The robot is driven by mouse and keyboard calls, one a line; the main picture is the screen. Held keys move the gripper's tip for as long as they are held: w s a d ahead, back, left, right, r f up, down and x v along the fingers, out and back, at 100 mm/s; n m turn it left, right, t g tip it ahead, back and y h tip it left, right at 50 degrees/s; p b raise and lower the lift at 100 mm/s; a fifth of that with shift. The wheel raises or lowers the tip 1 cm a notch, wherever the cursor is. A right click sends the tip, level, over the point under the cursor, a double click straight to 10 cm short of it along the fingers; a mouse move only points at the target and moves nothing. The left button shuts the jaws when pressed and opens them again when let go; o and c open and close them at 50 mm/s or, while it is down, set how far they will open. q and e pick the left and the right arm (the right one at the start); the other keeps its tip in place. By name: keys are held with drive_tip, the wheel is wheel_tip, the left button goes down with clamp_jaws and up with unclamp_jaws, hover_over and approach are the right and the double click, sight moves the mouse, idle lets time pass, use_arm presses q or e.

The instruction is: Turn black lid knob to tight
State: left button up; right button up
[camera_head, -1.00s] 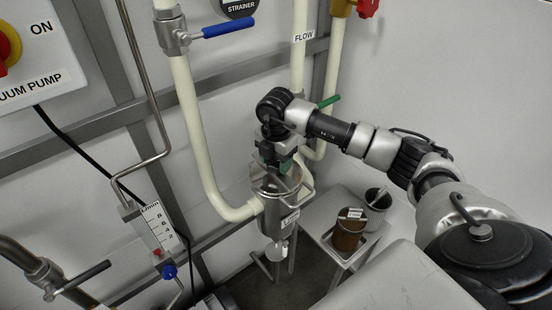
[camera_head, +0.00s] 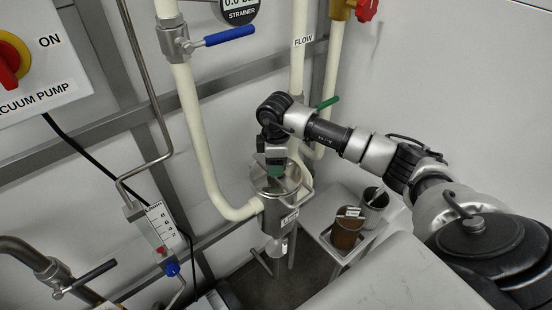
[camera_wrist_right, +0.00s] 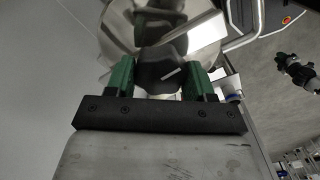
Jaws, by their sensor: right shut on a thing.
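The black lid knob (camera_wrist_right: 160,78), with a white mark on it, sits on the shiny metal lid (camera_wrist_right: 206,36) in the right wrist view. My right gripper (camera_wrist_right: 157,82) is shut on the knob, with one green finger on each side. In the head view the gripper (camera_head: 276,170) points down at the lid of the steel strainer pot (camera_head: 277,217) and hides the knob. Whether the lid is tight cannot be told. My left gripper is not in view.
A cream pipe (camera_head: 200,150) runs into the pot's left side. A blue-handled valve (camera_head: 230,36) is above left. A small table (camera_head: 318,222) at right holds a brown container (camera_head: 346,232) and a dark cup (camera_head: 373,206). A flow meter (camera_head: 162,228) is at lower left.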

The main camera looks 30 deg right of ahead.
drive_tip(key=shift+r+m, duration=0.15)
drive_tip(key=shift+m, duration=0.55)
drive_tip(key=o, duration=0.9)
wheel_tip(320, 180, up, 11)
drive_tip(key=shift+f+b, duration=0.15)
drive_tip(key=shift+b, duration=0.65)
